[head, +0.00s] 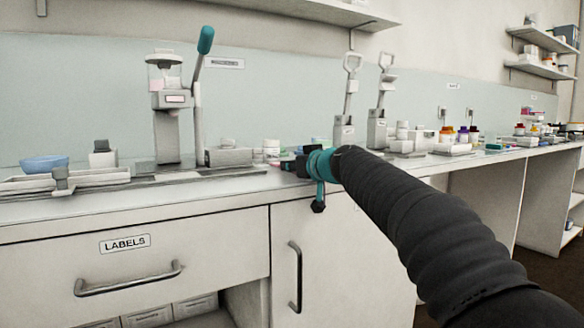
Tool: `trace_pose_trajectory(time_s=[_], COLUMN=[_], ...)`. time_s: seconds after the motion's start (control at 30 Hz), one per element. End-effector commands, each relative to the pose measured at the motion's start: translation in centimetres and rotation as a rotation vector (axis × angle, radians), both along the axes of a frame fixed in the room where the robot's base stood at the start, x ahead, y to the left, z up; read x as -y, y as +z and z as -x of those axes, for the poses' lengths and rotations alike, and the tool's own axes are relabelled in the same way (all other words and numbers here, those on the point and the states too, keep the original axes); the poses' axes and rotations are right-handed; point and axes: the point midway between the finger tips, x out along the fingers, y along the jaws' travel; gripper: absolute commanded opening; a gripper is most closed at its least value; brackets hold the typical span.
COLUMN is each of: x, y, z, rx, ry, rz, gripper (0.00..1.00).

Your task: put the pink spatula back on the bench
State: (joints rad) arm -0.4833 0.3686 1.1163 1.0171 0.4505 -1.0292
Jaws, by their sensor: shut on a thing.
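My gripper (294,164) is at the front part of the white bench (215,187), near the middle of the view. It points away from me, and my arm reaches in from the lower right. The jaws are small and dark here and partly hidden by the teal wrist. I cannot tell whether the gripper touches the bench top.
A press with a teal-handled lever (201,70) stands left of my gripper. White jars (271,150) stand just behind it. Two lever stands (345,130) (378,128) are behind and right. A blue bowl (44,164) is far left. The bench front left of my gripper is clear.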

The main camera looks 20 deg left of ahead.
Motion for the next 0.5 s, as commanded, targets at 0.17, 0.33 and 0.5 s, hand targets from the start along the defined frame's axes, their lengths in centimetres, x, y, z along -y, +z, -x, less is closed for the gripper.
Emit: trace_pose_trajectory(time_s=[0.17,0.33,0.5], x=[0.00,0.00,0.00], y=[-0.30,-0.30,-0.26], z=[-0.01,-0.03,-0.01], rx=[0.001,0.000,0.000], ry=[0.000,0.000,0.000], rz=[0.001,0.000,0.000], gripper=[0.26,0.44,0.44])
